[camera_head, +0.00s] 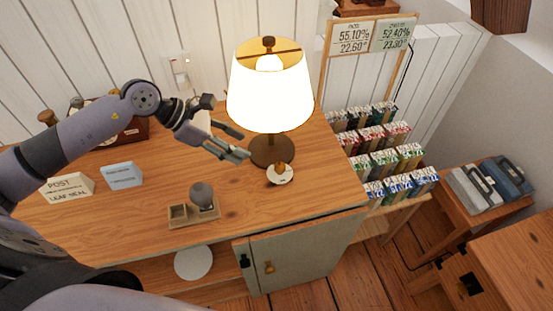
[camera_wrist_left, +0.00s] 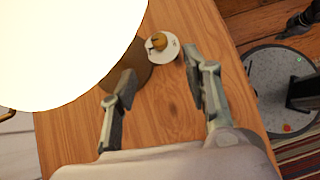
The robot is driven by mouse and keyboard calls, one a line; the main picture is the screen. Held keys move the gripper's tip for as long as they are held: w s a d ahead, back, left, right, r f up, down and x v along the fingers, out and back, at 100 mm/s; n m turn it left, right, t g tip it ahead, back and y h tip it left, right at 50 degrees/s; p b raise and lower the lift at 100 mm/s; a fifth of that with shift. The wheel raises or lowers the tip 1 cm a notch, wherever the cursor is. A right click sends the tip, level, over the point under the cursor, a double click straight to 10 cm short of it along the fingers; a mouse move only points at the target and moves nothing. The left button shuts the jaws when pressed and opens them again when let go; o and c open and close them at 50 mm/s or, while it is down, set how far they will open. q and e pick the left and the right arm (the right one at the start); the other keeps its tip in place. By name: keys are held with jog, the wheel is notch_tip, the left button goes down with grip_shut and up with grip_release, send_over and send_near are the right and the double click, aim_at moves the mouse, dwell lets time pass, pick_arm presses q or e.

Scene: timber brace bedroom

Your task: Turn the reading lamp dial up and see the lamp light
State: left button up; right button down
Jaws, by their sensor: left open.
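The reading lamp (camera_head: 269,95) stands on the wooden desk, its white shade bright and its bulb glowing. Its dark round base (camera_head: 270,152) rests on the desk top. The dial (camera_head: 281,173), a small brass knob on a white round plate, sits just in front of the base. The dial also shows in the left wrist view (camera_wrist_left: 159,41), beyond the fingertips. My left gripper (camera_head: 241,144) is open and empty, to the left of the lamp base and short of the dial. It shows with fingers apart in the left wrist view (camera_wrist_left: 162,78). My right gripper is not in view.
The desk (camera_head: 120,222) holds a wooden tray (camera_head: 196,220) with a grey round object, a blue card (camera_head: 122,176) and a post sign (camera_head: 68,187). A shelf of small boxes (camera_head: 372,150) stands to the right. The desk front right of the tray is clear.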

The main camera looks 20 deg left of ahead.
aim_at(280, 165)
pick_arm(q)
jog(key=p+x, duration=0.1)
jog(key=x, duration=0.5)
jog(key=p+x, duration=0.1)
jog(key=x, duration=0.6)
jog(key=shift+w, duration=0.25)
jog(key=shift+w+d+f, duration=0.1)
jog(key=shift+d+f, duration=0.1)
jog(key=shift+f, duration=0.2)
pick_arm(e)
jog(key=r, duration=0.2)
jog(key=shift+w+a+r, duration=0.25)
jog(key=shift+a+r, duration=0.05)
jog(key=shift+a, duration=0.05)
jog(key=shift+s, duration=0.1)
